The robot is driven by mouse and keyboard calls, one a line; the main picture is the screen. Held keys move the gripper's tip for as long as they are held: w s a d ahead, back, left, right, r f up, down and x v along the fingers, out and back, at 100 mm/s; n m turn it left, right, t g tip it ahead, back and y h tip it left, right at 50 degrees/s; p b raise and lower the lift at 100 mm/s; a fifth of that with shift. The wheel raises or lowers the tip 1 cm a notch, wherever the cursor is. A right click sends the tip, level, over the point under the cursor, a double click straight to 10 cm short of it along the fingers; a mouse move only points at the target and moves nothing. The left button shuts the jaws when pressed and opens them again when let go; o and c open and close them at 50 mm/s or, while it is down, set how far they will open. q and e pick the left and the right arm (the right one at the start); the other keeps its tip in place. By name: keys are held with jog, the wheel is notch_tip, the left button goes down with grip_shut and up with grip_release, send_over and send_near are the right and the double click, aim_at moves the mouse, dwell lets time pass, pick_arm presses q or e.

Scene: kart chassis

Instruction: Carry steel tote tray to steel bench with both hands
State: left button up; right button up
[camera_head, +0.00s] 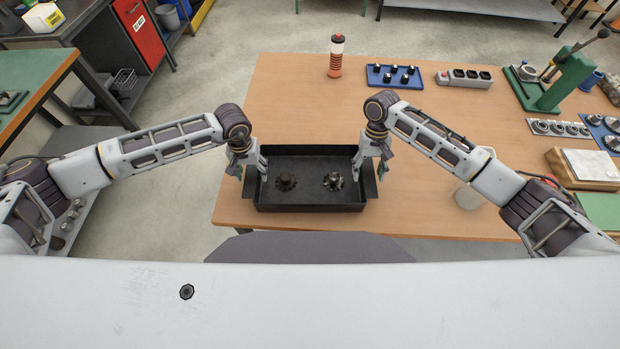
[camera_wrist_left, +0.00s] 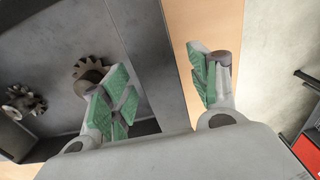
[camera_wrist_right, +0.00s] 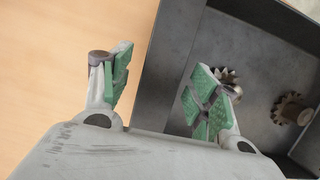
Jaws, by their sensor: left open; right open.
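The steel tote tray (camera_head: 310,207), dark grey and rectangular, sits on the wooden table at its near left corner. Two toothed gears (camera_head: 286,182) (camera_head: 333,181) lie inside it. My left gripper (camera_head: 250,170) is open at the tray's left wall, and my right gripper (camera_head: 371,167) is open at its right wall. In the left wrist view the tray wall (camera_wrist_left: 160,60) runs between the green-padded fingers, one inside and one outside. The right wrist view shows the same at the other wall (camera_wrist_right: 172,60). Contact with the walls cannot be told.
A grey-topped bench (camera_head: 480,9) stands at the back, across open floor (camera_head: 230,60). The wooden table (camera_head: 300,100) holds a red-and-clear bottle (camera_head: 336,58), a blue tray (camera_head: 394,76), a grey block (camera_head: 464,78) and a green press (camera_head: 565,80). A green-topped table (camera_head: 30,75) is at left.

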pick_arm(q)
jog(key=shift+f, duration=0.25)
pick_arm(e)
jog(key=shift+s+f, duration=0.1)
jog(key=shift+f, duration=0.15)
pick_arm(q)
grip_shut()
pick_arm(e)
grip_shut()
pick_arm(q)
jog(key=shift+w+r, duration=0.1)
jog(key=shift+r, duration=0.05)
pick_arm(e)
jog(key=shift+r, duration=0.15)
